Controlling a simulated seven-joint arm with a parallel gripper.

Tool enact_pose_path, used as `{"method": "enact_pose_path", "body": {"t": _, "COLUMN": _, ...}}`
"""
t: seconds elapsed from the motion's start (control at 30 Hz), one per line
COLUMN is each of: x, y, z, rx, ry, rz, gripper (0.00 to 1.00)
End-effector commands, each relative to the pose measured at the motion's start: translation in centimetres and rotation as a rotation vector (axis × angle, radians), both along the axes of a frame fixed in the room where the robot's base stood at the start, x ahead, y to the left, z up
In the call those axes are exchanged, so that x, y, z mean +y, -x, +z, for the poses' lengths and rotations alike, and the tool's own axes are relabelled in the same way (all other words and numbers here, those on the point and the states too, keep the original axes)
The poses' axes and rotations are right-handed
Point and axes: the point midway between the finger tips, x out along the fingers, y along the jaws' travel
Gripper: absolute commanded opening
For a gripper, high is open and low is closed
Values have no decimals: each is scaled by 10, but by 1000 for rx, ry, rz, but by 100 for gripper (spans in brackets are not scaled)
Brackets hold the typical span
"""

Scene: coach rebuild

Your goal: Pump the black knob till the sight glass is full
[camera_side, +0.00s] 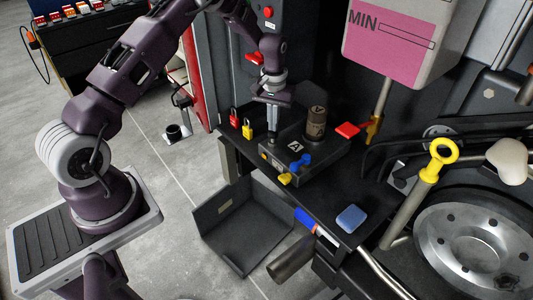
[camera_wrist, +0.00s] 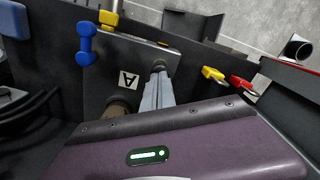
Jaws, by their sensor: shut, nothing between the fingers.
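My gripper (camera_side: 273,133) is shut, pointing down, with its fingertips over the dark box (camera_side: 325,150) marked A. In the wrist view, my closed fingers (camera_wrist: 158,80) end at a small black knob (camera_wrist: 158,63) on that box. They look to be at or just above its top; I cannot tell whether they touch. The knob's height is hard to judge behind the fingers. At the upper right of the side view, a grey tank has a pink panel (camera_side: 385,60) with MIN and an outlined narrow bar. I cannot tell whether this is the sight glass, or any fill level.
A brown ribbed cap (camera_side: 317,122), blue lever (camera_side: 299,161) and yellow lever (camera_side: 285,179) sit on or by the box. Red and yellow padlocks (camera_side: 247,130) stand to its left. A red-handled valve (camera_side: 346,130) is at right. A blue sponge (camera_side: 351,218) lies on the ledge.

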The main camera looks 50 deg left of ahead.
Motion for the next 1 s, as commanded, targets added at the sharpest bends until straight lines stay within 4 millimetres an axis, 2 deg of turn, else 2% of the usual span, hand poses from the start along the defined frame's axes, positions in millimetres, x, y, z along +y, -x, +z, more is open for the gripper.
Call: {"method": "enact_pose_path", "body": {"t": 1.0, "x": 0, "y": 0, "z": -27, "rx": 0, "ry": 0, "rz": 0, "gripper": 0}}
